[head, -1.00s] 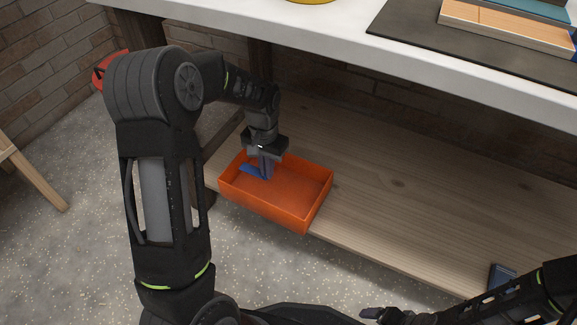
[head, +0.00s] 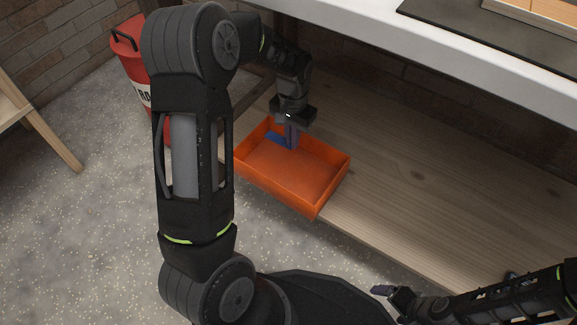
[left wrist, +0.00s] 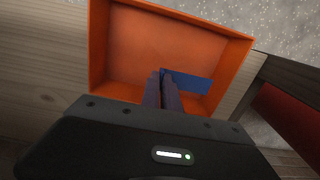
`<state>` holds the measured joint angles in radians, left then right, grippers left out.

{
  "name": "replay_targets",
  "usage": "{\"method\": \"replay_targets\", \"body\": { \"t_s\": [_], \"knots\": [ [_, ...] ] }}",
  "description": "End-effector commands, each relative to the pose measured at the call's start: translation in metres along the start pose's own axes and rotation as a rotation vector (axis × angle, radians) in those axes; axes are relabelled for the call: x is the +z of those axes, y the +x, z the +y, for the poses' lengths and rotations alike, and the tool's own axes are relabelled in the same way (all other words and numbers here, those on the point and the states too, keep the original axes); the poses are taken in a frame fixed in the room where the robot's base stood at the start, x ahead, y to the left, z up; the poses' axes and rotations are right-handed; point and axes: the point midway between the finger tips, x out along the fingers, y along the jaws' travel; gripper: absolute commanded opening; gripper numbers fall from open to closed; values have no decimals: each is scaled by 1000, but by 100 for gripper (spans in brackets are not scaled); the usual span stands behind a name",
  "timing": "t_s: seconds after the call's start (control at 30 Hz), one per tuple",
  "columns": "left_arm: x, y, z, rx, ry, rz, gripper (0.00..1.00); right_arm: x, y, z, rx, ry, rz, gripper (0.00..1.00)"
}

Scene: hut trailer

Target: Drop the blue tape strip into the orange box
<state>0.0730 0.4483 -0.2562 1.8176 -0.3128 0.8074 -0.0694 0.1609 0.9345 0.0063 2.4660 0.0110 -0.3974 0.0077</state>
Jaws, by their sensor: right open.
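The orange box (head: 325,193) is an open, shallow tray on the low wooden shelf. It also fills the upper part of the left wrist view (left wrist: 98,45). My left gripper (head: 291,145) points down into the box near its back-left side. Its fingers (left wrist: 161,77) are close together on one end of the blue tape strip (left wrist: 192,83), which sticks out to the right of them in the wrist view. The strip (head: 276,137) lies within the box outline; whether it touches the floor of the box is unclear. My right gripper (head: 388,297) is open and empty at the bottom of the head view, away from the box.
The wooden shelf (head: 430,200) is clear to the right of the box. A white worktop (head: 450,65) overhangs it. A red bucket (head: 131,62) stands behind my left arm. A wooden leg (head: 55,140) is at far left. Speckled floor lies in front.

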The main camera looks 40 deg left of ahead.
Motion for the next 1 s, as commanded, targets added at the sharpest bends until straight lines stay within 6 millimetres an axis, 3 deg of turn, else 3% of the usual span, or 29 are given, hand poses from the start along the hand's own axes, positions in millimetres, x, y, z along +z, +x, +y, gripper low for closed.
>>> {"method": "replay_targets", "body": {
  "t_s": [0.1,0.3,0.73,0.8,1.0],
  "knots": [
    [0,20,0,0,0,-1,0,-1,18,6,0,1,5,88],
    [0,40,0,0,0,0,0,-4,31,11,-4,3,9,88],
    [0,44,0,0,0,0,0,-4,33,12,-6,3,8,88],
    [0,44,0,0,0,0,10,-4,33,12,-6,3,8,88],
    [0,44,0,0,0,0,26,-4,33,12,-5,4,8,88]
  ]
}}
